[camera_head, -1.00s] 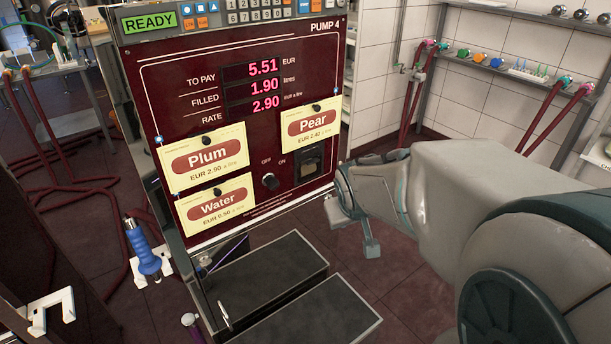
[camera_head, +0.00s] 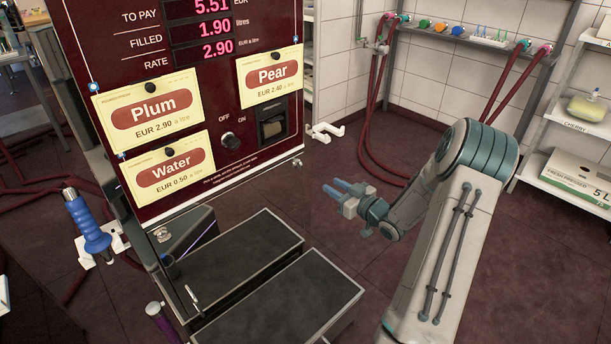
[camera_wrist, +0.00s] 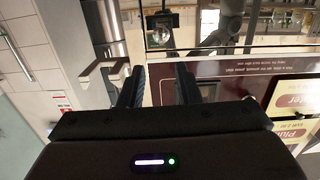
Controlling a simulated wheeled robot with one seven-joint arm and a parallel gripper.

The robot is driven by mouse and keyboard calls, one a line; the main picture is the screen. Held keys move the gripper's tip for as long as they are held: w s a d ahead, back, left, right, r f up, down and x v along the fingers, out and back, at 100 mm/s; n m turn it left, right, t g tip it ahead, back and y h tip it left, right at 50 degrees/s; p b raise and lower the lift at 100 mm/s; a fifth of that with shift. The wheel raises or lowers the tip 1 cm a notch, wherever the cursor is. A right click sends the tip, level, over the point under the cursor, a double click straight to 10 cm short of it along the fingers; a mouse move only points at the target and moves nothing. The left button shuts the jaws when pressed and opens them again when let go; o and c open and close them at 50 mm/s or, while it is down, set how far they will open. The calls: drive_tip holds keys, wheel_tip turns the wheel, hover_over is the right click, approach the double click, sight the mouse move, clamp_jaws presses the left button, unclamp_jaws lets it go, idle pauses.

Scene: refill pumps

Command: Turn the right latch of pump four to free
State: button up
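Pump four has a dark red front panel (camera_head: 180,55). A small metal fitting (camera_head: 297,162), apparently the right latch, sits just under the panel's lower right corner; it is too small to read its turn. A dark fitting with a round shiny end (camera_wrist: 160,33), probably the same latch, shows at the top of the upside-down wrist view. A metal fitting (camera_head: 161,235) also sits below the panel's left side. My gripper (camera_head: 335,189) is open and empty, right of and below the right fitting, with blue fingers pointing left towards the pump, apart from it.
Two dark flat-topped boxes (camera_head: 235,255) stand below the panel. A blue-handled nozzle (camera_head: 88,222) hangs at the left. A white hook bracket (camera_head: 325,132) is right of the panel. Red hoses (camera_head: 370,130) and shelves (camera_head: 565,180) stand behind my arm. Open floor lies around my gripper.

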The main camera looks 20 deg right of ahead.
drive_tip(key=shift+y, duration=0.3)
drive_tip(key=x, duration=1.3)
drive_tip(key=shift+w+b, duration=0.25)
drive_tip(key=shift+b, duration=0.15)
drive_tip(key=shift+r, duration=0.1)
clamp_jaws()
